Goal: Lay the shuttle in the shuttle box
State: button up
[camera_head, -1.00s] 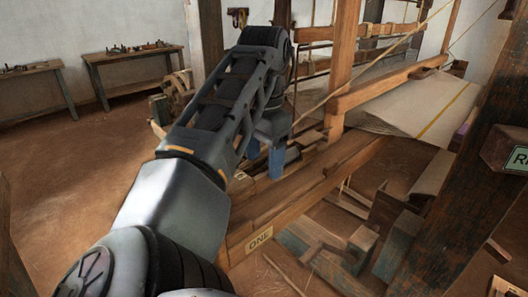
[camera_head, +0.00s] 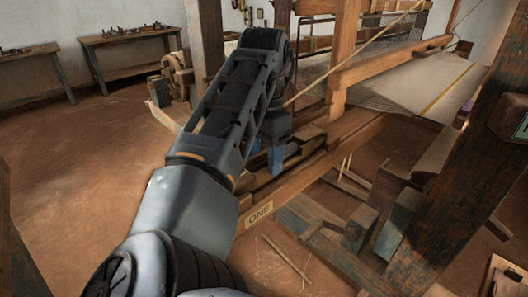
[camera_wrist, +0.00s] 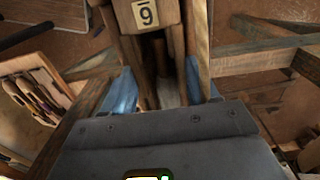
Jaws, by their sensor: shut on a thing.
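My gripper (camera_head: 268,159), with blue fingers, is low at the loom's long wooden beam, just behind the end marked ONE. In the wrist view my gripper (camera_wrist: 160,92) straddles a narrow wooden channel, one finger on each side. The shuttle seems to be the slim piece (camera_wrist: 167,90) between the fingers, brown with a greyish part; my palm hides much of it. The channel, which looks like the shuttle box (camera_wrist: 203,50), has walls along both sides and a block with a numbered tag at its far end. I cannot tell whether the shuttle touches the channel floor.
The upright loom post (camera_head: 341,60) stands behind my gripper. A thick dark post (camera_head: 455,190) stands at the right. A tray of tools (camera_wrist: 35,100) shows at the wrist view's left. Open floor lies left.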

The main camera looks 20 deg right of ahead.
jog(key=o, duration=1.3)
jog(key=shift+r, duration=0.15)
notch_tip(320, 180, up, 3)
jog(key=p, duration=0.2)
jog(key=shift+p, duration=0.35)
notch_tip(320, 180, up, 5)
jog(key=shift+f, duration=0.1)
jog(key=shift+s, duration=0.1)
